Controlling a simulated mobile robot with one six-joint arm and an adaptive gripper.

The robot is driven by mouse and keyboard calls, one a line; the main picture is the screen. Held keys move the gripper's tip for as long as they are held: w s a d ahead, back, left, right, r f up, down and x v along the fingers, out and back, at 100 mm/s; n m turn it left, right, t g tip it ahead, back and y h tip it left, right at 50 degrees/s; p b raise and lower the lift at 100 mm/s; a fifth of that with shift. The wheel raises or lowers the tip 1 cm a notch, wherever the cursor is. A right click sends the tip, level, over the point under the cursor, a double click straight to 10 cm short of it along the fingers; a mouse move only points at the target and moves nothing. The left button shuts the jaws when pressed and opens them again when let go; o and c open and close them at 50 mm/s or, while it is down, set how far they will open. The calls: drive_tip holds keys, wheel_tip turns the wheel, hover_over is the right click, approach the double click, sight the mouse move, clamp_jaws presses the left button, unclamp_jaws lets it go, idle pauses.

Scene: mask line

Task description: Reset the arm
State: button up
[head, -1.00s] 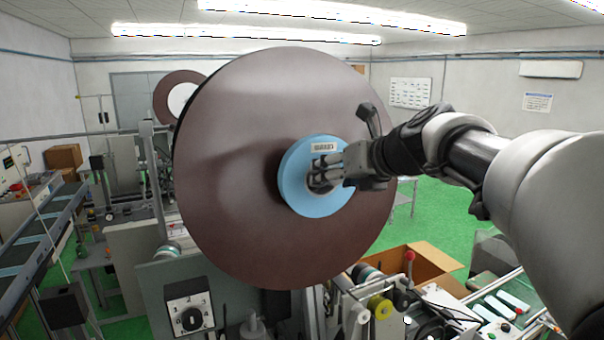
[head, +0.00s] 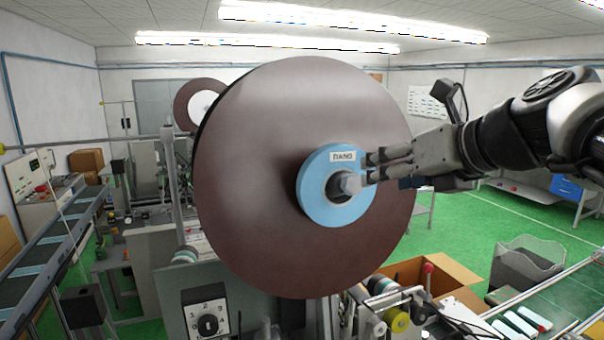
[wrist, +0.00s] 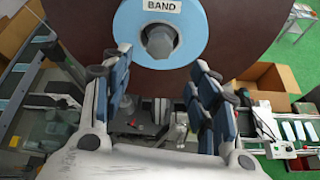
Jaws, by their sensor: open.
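My gripper (head: 372,170) is open, with its fingers pointing left at the hub of a large dark brown reel (head: 260,120). The reel has a light blue roll (head: 318,205) at its centre, with a small label on it. A grey knob (head: 349,184) sticks out of the roll's middle. In the wrist view the label reads "BAND", and the knob (wrist: 160,42) shows beyond and between the spread fingers (wrist: 160,95). Nothing is between the fingers. In the head view the fingertips overlap the roll's right edge; whether they touch it I cannot tell.
Below the reel stands a machine with a rotary dial (head: 208,325) and a yellow spool (head: 397,320). An open cardboard box (head: 430,275) is at lower right, near a grey bin (head: 525,262). A conveyor (head: 50,265) runs at left. Green floor is open at right.

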drive_tip(key=shift+s+r, duration=0.1)
drive_tip(key=shift+s, duration=0.05)
drive_tip(key=s+a+f+n+g+h+b, duration=0.1)
drive_tip(key=s+f+n+b, duration=0.7)
drive_tip(key=f, duration=1.2)
drive_tip(key=s+a+f+n+g+h+b, duration=0.1)
drive_tip(key=s+f+n+b, duration=0.8)
drive_tip(key=f, duration=1.2)
drive_tip(key=s+a+f+n+g+h+b, duration=0.1)
drive_tip(key=s+f+n+g+h+b, duration=0.1)
drive_tip(key=s+f+n+g+b, duration=0.3)
drive_tip(key=s+f+n+b, duration=0.2)
drive_tip(key=f+n+b, duration=0.3)
drive_tip(key=f, duration=0.3)
drive_tip(key=s+f+n+b, duration=0.2)
drive_tip(key=f+n+b, duration=0.3)
drive_tip(key=f+n, duration=0.2)
drive_tip(key=shift+a+f+h+b, duration=0.3)
drive_tip(key=shift+a+f+b, duration=0.1)
drive_tip(key=shift+f, duration=0.1)
